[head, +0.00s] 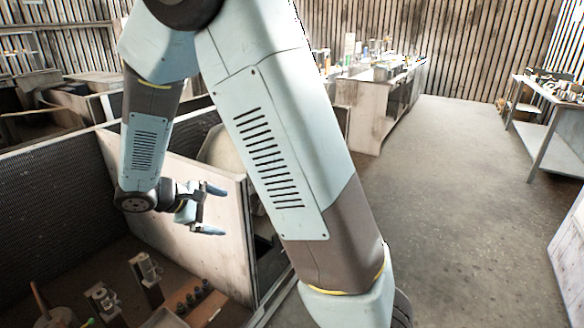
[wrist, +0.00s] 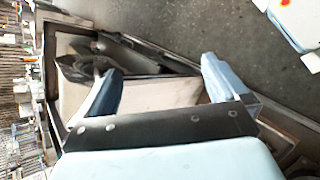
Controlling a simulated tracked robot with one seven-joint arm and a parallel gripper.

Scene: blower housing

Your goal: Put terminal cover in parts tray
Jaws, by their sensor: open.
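My gripper (head: 221,210) is open and empty. In the head view it hangs in the air in front of the pale panel, fingers pointing right. In the wrist view its two blue fingers stand wide apart (wrist: 160,78) with nothing between them. I cannot pick out the terminal cover for certain in either view. A pale, shallow box-like thing (head: 165,319) is cut off by the bottom edge of the head view. It may be the parts tray, but I cannot tell.
A pale upright panel (head: 165,200) stands behind my gripper. Below are metal fittings (head: 146,268) and a row of dark knobs (head: 192,297). A cluttered bench (head: 375,85) stands at the back, a table (head: 550,100) at right. The floor between is clear.

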